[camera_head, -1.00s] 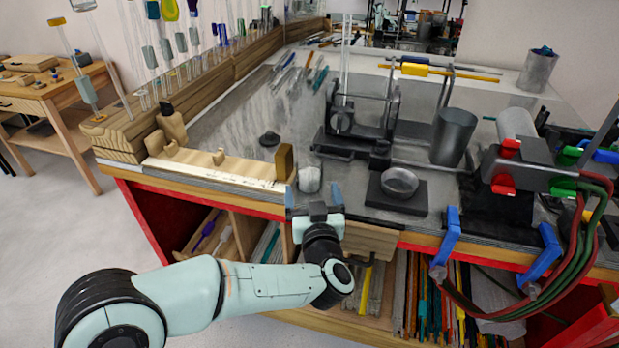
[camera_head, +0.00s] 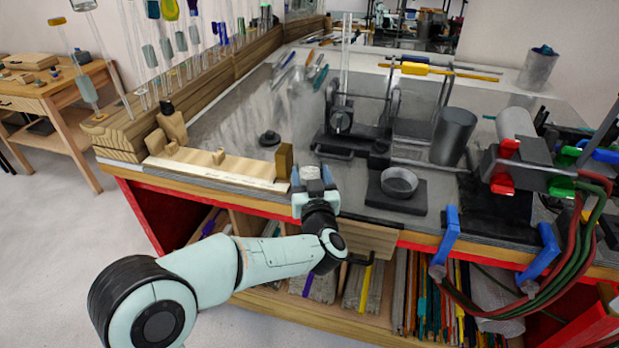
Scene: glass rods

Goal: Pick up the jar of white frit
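The jar of white frit (camera_head: 310,173) is a small pale jar near the front edge of the bench, right of the wooden ruler block. My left gripper (camera_head: 312,178) reaches in from the front, with one blue-grey finger on each side of the jar. The fingers sit close against its sides, and the gripper looks shut on it. The jar's lower part is hidden by the gripper. The jar appears upright and at bench level; I cannot tell whether it touches the bench. My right gripper is not in view.
A wooden post (camera_head: 284,162) stands close left of the jar. A shallow metal dish (camera_head: 399,182) on a dark base is to the right, with a dark cup (camera_head: 453,137) behind it. A dark burner stand (camera_head: 350,125) stands behind. Blue clamps (camera_head: 446,236) grip the front edge.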

